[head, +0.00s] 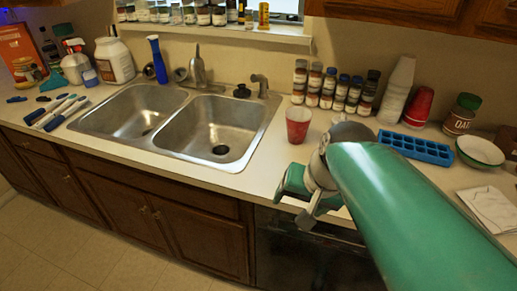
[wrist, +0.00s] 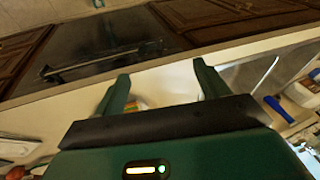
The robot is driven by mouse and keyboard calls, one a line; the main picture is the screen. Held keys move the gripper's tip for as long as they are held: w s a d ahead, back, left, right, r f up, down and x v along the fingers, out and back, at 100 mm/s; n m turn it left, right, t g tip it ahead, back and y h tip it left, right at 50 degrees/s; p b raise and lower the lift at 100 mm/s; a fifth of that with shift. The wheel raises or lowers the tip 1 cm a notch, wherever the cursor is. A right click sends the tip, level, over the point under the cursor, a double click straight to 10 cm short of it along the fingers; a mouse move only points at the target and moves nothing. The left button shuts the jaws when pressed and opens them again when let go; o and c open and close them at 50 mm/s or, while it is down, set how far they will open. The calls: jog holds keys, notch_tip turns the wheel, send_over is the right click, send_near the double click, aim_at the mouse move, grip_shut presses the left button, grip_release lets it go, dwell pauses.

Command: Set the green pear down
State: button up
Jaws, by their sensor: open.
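I cannot make out a green pear in either view; my arm and gripper cover part of the counter. My gripper (head: 305,214) is over the front edge of the counter, right of the sink, in the head view. In the wrist view my gripper (wrist: 161,72) has its two dark green fingers wide apart, with nothing held between the tips. Pale counter (wrist: 165,82) shows between them. A small striped patch (wrist: 135,103) in orange, green and white shows beside the left finger; I cannot tell what it is.
A red cup (head: 297,125) stands behind my gripper, near spice jars (head: 327,88). A blue ice tray (head: 415,147), stacked cups and a bowl (head: 480,151) stand to the right. The double sink (head: 212,128) lies left, with bottles beyond it.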

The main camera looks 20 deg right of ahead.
jog(key=shift+s+a+r+n+t+h, duration=0.3)
jog(key=shift+a+n, duration=0.25)
jog(key=shift+n, duration=0.4)
jog(key=shift+s+a+r+n+t+h, duration=0.25)
jog(key=shift+s+a+n, duration=0.25)
jog(key=shift+n, duration=0.4)
jog(key=shift+s+a+r+n+t+h, duration=0.2)
jog(key=shift+s+a+n+t, duration=0.15)
jog(key=shift+a+n, duration=0.45)
